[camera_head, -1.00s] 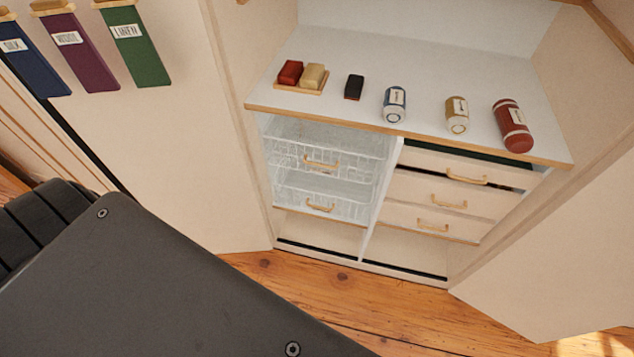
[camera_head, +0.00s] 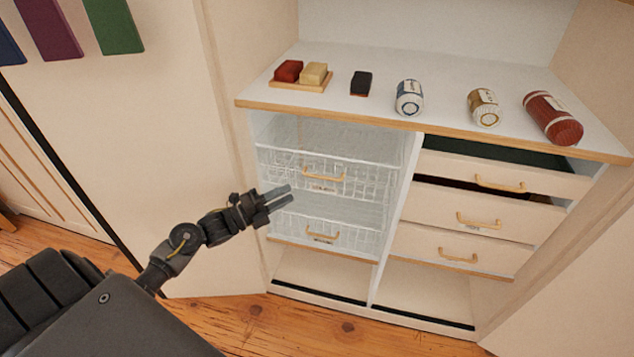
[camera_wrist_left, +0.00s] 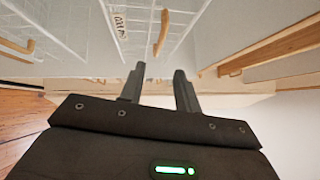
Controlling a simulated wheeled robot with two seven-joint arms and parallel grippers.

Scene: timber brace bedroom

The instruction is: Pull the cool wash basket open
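The cool wash basket appears to be the upper of two white wire baskets (camera_head: 365,180) in the cabinet's left bay. It has a curved wooden handle (camera_head: 324,176) with a small label below it. In the left wrist view, a label that seems to read "COOL WA..." (camera_wrist_left: 119,20) sits beside a wooden handle (camera_wrist_left: 160,32). The basket looks pushed in. My left gripper (camera_head: 290,195) is open and empty, in front of the baskets, just left of and below the upper handle, apart from it. The two fingers also show apart in the left wrist view (camera_wrist_left: 158,80). My right gripper is out of view.
The lower wire basket (camera_head: 350,237) has its own handle. Wooden-handled drawers (camera_head: 475,215) fill the right bay; the top one is slightly out. Open cabinet doors flank both sides.

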